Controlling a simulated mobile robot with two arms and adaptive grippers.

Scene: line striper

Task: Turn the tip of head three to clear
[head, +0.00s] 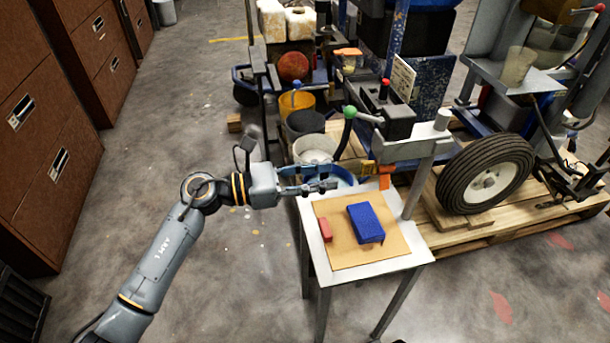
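My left gripper (328,185) reaches in from the left, above the back left part of a small white table. Its fingers are seen nearly edge-on against a blue curved thing behind them, so their gap is unclear. An orange part (384,178) on the line striper shows just right of the fingertips, apart from them, with a yellow-orange part (368,167) beside it. I cannot tell which part is head three or how its tip is turned. My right gripper is out of view.
The white table (415,257) carries a brown board (342,252) with a blue box (366,222) and a small red block (325,230). Buckets, a green-knobbed lever (350,112) and a tyre (485,174) crowd behind. Brown cabinets (50,130) stand left; the floor between is clear.

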